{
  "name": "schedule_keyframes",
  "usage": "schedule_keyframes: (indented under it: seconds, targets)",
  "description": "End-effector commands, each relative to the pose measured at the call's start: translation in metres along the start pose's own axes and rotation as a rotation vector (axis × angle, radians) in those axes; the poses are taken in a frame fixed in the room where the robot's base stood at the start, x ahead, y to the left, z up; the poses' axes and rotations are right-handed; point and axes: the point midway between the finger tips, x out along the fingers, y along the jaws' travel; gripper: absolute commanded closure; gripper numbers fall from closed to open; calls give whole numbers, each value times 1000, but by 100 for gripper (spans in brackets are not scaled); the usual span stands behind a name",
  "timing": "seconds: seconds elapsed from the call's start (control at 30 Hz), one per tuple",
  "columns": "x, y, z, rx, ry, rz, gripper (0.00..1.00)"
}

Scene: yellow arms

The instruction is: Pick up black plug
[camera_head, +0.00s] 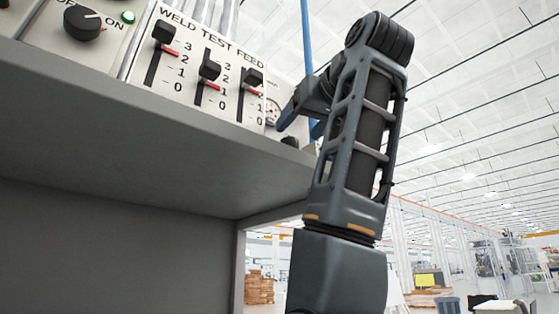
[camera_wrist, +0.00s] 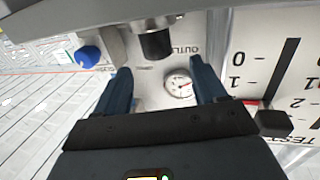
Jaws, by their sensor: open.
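A black cylindrical plug (camera_wrist: 155,40) shows at the top of the wrist view, on the light panel beside lettering that begins "OUTL". My gripper (camera_wrist: 160,67) is open, its two blue fingers spread apart with nothing between them. The plug appears just beyond the fingertips, roughly between them, not touching either. In the head view my gripper (camera_head: 288,112) is at the right end of the control panel, partly hidden by my arm. A small dark round thing (camera_head: 290,142) below it may be the plug, but I cannot tell for certain.
The sloped panel (camera_head: 135,72) carries several black sliders, a black dial (camera_head: 84,23) and a green light (camera_head: 128,17). A round gauge (camera_wrist: 179,86) and a blue knob (camera_wrist: 88,56) are near my fingers. The grey cabinet edge (camera_head: 170,115) runs below the panel. Open hall lies right.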

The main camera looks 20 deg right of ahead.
Motion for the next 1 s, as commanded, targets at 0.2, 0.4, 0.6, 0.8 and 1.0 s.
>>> schedule_keyframes:
  seconds: [0.2,0.4,0.6,0.8,1.0]
  targets:
    - [11,0,-3,0,-1,-1,29]
    - [31,0,-2,0,-1,-1,29]
    - [60,2,0,0,-3,-1,29]
    - [76,2,2,0,0,-1,29]
    - [77,2,3,0,1,-1,29]
